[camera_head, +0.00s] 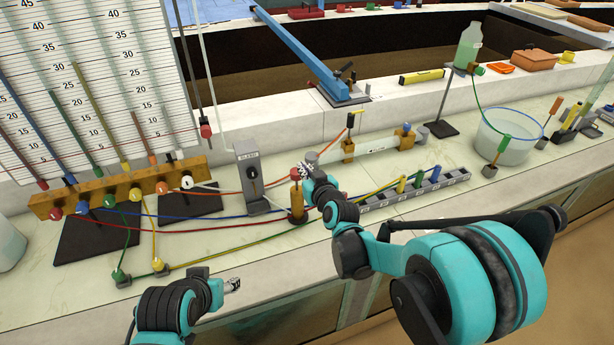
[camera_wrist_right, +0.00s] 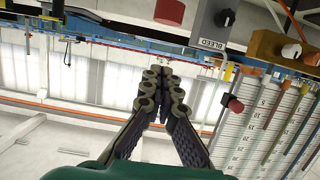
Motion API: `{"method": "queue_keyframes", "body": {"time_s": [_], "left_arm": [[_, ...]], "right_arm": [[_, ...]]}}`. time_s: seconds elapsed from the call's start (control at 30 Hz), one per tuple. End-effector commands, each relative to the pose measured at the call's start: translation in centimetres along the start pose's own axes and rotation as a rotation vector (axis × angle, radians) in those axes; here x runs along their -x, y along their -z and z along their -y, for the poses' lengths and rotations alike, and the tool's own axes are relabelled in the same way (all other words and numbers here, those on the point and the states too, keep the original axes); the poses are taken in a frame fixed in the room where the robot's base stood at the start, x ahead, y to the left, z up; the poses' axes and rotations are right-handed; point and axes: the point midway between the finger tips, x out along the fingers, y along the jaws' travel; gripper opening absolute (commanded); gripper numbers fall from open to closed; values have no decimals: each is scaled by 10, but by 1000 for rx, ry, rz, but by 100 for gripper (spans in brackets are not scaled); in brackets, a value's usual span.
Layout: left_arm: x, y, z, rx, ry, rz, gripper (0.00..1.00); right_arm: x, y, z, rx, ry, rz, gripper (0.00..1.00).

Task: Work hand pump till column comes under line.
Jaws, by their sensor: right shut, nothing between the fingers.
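A manometer board (camera_head: 90,85) with numbered scales and coloured tubes stands at the left above a wooden manifold (camera_head: 100,192) with coloured knobs. It also shows in the right wrist view (camera_wrist_right: 262,125). A brass-coloured cylinder (camera_head: 297,207), which looks like the hand pump, stands on the bench; my right arm partly covers its surroundings. My right gripper (camera_head: 305,171) is shut and empty beside its top; its fingertips meet in the right wrist view (camera_wrist_right: 160,78). A red cap or handle (camera_wrist_right: 169,12) lies beyond them. My left gripper (camera_head: 233,285) is over the front bench edge, jaws unclear.
A grey BLEED box (camera_head: 248,178) stands left of the cylinder. Coloured hoses cross the bench. A grey numbered strip (camera_head: 418,190), a blue lever (camera_head: 305,50), a green bottle (camera_head: 468,45) and a clear basin (camera_head: 508,137) stand to the right or behind.

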Motion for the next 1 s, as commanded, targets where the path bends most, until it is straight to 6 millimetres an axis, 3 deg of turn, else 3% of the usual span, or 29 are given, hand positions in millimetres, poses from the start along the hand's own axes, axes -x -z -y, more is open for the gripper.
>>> {"method": "queue_keyframes", "body": {"time_s": [0.23, 0.5, 1.0], "left_arm": [[-12, -9, 0, 0, 0, 0, 53], [-24, -17, 0, 0, 0, 0, 53], [-26, -18, 0, 0, 0, 0, 53]], "right_arm": [[-54, -2, 0, 1, 1, 0, 0], [-60, -36, 0, 1, 0, 0, 0], [-62, -41, 0, 0, 0, 0, 0]]}}
